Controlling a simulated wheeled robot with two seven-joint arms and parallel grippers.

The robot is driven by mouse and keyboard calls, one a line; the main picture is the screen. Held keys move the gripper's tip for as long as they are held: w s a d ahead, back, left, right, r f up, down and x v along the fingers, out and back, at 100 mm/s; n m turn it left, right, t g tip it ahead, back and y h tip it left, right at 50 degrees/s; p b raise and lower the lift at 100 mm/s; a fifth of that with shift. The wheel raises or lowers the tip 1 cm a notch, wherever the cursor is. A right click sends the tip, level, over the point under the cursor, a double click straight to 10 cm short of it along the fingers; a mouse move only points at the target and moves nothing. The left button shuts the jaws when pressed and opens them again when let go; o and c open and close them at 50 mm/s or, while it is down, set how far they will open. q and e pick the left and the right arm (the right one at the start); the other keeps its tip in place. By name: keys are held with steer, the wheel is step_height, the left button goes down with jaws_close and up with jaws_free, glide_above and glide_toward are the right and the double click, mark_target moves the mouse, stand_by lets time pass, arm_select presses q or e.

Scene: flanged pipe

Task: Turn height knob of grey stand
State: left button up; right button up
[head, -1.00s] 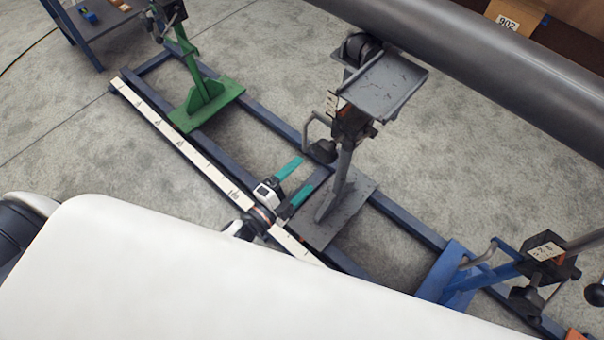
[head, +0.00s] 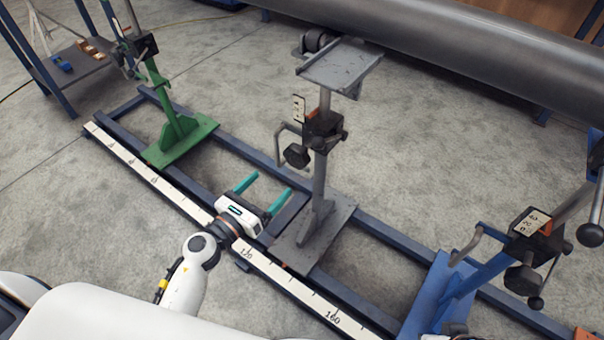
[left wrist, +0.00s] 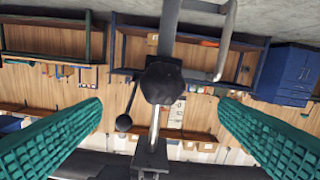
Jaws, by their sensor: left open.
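The grey stand (head: 319,185) rises from its base plate on the blue rail frame, with a flat plate on top. In the left wrist view the dark knob (left wrist: 162,83) shows between the fingers, near the middle of the picture. My left gripper (head: 274,182) is open and empty. In the head view it appears below and left of the knob. In the left wrist view its teal fingers (left wrist: 160,106) stand apart on either side.
A green stand (head: 180,130) is at the left, a blue stand (head: 450,295) at the lower right. A large grey pipe (head: 430,45) crosses above. A measuring strip (head: 290,282) runs along the front rail. In the left wrist view, shelves and a blue cabinet (left wrist: 292,72) stand behind.

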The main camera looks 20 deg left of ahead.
mark_target(293, 160)
arm_select(q)
steer(key=shift+m, duration=0.5)
steer(key=x, duration=1.2)
steer(key=shift+a+f, duration=0.1)
steer(key=shift+f, duration=0.05)
arm_select(e)
steer(key=shift+v, duration=0.95)
steer(key=shift+s+d, duration=0.15)
arm_select(q)
steer(key=c, duration=1)
steer(key=shift+n+p, duration=0.3)
steer(key=shift+n, duration=0.1)
arm_select(e)
steer(key=shift+r, duration=0.2)
